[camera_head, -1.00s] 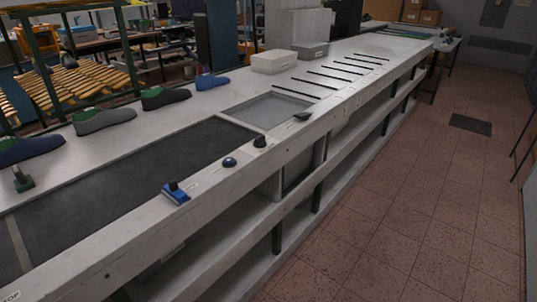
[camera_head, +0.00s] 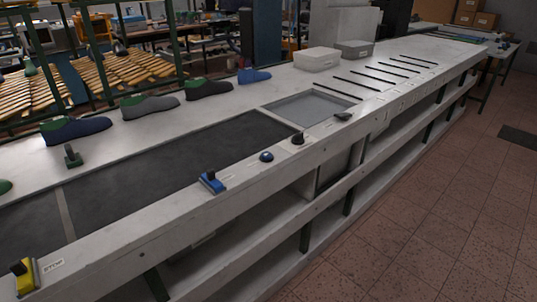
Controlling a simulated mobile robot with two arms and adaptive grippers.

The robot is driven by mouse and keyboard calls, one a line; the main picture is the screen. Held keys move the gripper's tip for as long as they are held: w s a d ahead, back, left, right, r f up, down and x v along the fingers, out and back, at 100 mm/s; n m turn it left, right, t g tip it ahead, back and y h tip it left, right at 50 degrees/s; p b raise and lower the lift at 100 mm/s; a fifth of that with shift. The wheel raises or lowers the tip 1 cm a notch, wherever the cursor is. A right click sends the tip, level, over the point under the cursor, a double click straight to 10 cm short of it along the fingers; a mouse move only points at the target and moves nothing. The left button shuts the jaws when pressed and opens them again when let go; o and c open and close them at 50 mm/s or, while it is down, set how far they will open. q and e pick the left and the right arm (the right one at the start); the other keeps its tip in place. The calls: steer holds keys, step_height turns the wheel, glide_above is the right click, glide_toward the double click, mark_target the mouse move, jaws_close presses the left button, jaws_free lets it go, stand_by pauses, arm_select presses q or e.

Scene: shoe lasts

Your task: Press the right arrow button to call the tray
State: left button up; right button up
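Along the front rail of the long white bench (camera_head: 165,212) sit several controls. A blue block with a dark top (camera_head: 212,182) is near the middle. To its right are a round blue button (camera_head: 266,156) and a small dark knob (camera_head: 298,138). A yellow block with a dark top (camera_head: 24,277) is at the lower left beside a "STOP" label (camera_head: 54,267). I cannot make out an arrow on any control. A grey tray-like panel (camera_head: 308,107) is set into the bench top beyond the dark belt (camera_head: 165,170). Neither of my grippers is in view.
Several shoe lasts, including a blue one (camera_head: 77,131) and a grey one (camera_head: 150,105), stand along the bench's back side. Two boxes (camera_head: 316,60) stand farther right. Slatted racks (camera_head: 120,72) are behind. The tiled floor (camera_head: 425,215) at right is largely clear.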

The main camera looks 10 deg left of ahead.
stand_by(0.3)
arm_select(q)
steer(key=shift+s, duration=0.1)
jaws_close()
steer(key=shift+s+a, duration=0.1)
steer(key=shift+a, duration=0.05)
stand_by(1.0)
